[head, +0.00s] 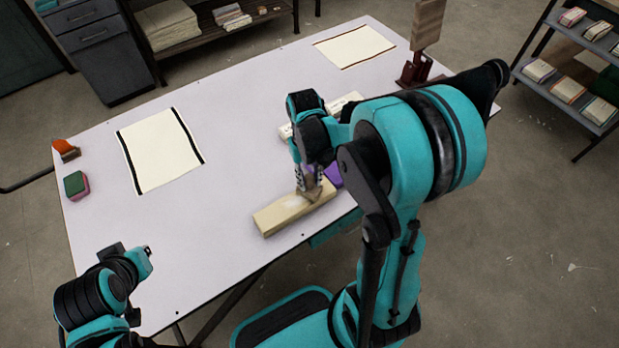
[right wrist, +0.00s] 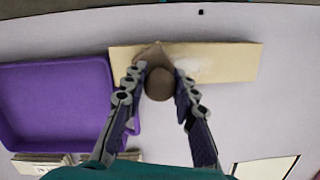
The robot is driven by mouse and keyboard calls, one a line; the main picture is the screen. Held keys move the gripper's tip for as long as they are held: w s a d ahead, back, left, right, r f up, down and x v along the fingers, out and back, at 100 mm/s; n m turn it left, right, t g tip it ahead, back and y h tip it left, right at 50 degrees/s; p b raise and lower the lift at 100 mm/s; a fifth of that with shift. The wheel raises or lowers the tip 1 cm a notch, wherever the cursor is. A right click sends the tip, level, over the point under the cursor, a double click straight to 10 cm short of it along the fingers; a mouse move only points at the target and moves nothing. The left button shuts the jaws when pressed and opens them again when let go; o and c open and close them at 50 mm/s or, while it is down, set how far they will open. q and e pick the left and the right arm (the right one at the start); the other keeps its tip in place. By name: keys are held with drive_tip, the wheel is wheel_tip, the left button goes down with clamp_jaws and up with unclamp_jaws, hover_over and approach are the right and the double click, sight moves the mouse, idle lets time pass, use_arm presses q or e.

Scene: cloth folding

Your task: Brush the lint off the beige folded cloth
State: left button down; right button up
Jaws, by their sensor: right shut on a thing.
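The beige folded cloth (head: 268,222) lies as a long block near the table's front edge. In the right wrist view, the cloth (right wrist: 235,62) has a pale patch of lint (right wrist: 195,68) just right of the gripper. My right gripper (head: 310,182) is over the cloth's right part in the head view and shut on a brown brush (right wrist: 160,85). The brush head is at the cloth; whether it touches is unclear. My left gripper (head: 140,260) is at the lower left, away from the cloth, with its jaws unclear.
A purple tray (right wrist: 55,63) sits beside the cloth, mostly hidden by my arm in the head view. White mats (head: 160,150) (head: 355,46), a green-and-pink sponge (head: 76,185) and an orange-and-black item (head: 66,150) lie on the table. The table's left middle is clear.

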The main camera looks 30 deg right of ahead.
sight(282, 210)
drive_tip(key=shift+f+b, duration=0.3)
drive_tip(key=shift+f, duration=0.2)
drive_tip(key=shift+a, duration=0.15)
drive_tip(key=shift+s+a+r, duration=0.1)
drive_tip(key=shift+a+r, duration=0.05)
drive_tip(key=shift+a, duration=1.4)
drive_tip(key=shift+s+a, duration=0.1)
drive_tip(key=shift+a, duration=1.45)
drive_tip(key=shift+s+a, duration=0.15)
drive_tip(key=shift+a, duration=1.6)
drive_tip(key=shift+f, duration=0.2)
drive_tip(key=shift+d, duration=0.1)
clamp_jaws()
